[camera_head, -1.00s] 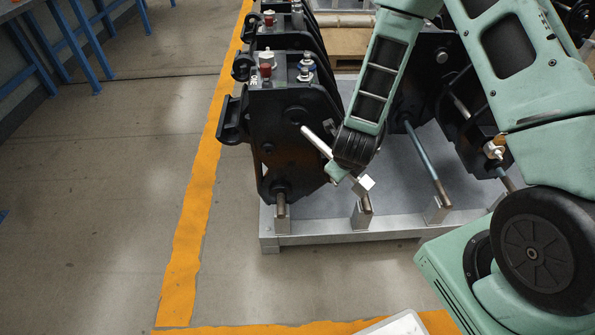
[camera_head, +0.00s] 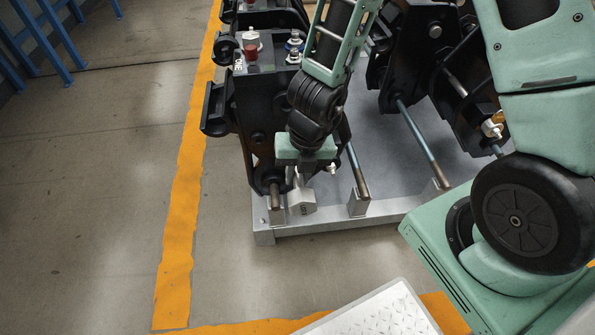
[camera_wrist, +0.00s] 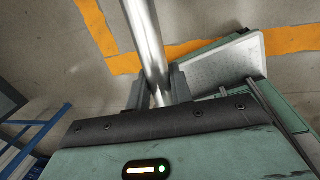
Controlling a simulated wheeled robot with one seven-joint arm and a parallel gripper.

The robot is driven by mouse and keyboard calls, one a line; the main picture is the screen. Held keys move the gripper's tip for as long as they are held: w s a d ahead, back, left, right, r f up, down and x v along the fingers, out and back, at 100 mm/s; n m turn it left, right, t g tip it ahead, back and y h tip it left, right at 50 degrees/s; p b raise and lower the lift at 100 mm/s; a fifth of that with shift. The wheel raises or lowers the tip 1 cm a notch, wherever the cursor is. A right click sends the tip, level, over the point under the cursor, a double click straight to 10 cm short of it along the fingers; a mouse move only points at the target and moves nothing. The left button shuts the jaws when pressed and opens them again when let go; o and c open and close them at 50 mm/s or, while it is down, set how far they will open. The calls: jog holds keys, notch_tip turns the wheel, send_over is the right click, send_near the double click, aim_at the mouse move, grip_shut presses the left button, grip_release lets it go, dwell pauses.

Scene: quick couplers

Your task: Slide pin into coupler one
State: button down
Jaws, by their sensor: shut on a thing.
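My gripper (camera_head: 303,168) is shut on a pin, in front of the nearest black coupler (camera_head: 262,110). In the wrist view the bright silver pin shaft (camera_wrist: 147,38) runs up from between my two dark fingers (camera_wrist: 159,92). Whether the far end touches or enters a coupler hole is hidden.
A grey pallet (camera_head: 335,222) carries the couplers and several rods, including one blue-grey rod (camera_head: 415,138), with metal blocks along its front edge. More black couplers (camera_head: 405,50) stand right and behind. Orange floor tape (camera_head: 180,215) and open floor lie left.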

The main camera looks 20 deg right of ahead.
jog(key=shift+r, duration=0.2)
jog(key=shift+w+r+p, duration=0.15)
jog(key=shift+w+p, duration=0.05)
jog(key=shift+p, duration=0.15)
jog(key=shift+w+d+p, duration=0.2)
jog(key=shift+w+p, duration=0.35)
jog(key=shift+p, duration=0.05)
jog(key=w+p, duration=0.1)
jog(key=w+d+p, duration=0.1)
jog(key=shift+w+p, duration=0.3)
jog(key=shift+w+d+p, duration=0.2)
jog(key=shift+w+p, duration=0.45)
jog(key=shift+w, duration=0.05)
jog(key=shift+w+d, duration=0.25)
jog(key=shift+w, duration=0.45)
jog(key=shift+w+d, duration=0.2)
jog(key=shift+w, duration=0.5)
jog(key=shift+w+d, duration=0.25)
jog(key=shift+w, duration=0.45)
dwell(1.5)
jog(key=shift+w+d, duration=0.25)
jog(key=shift+w, duration=0.7)
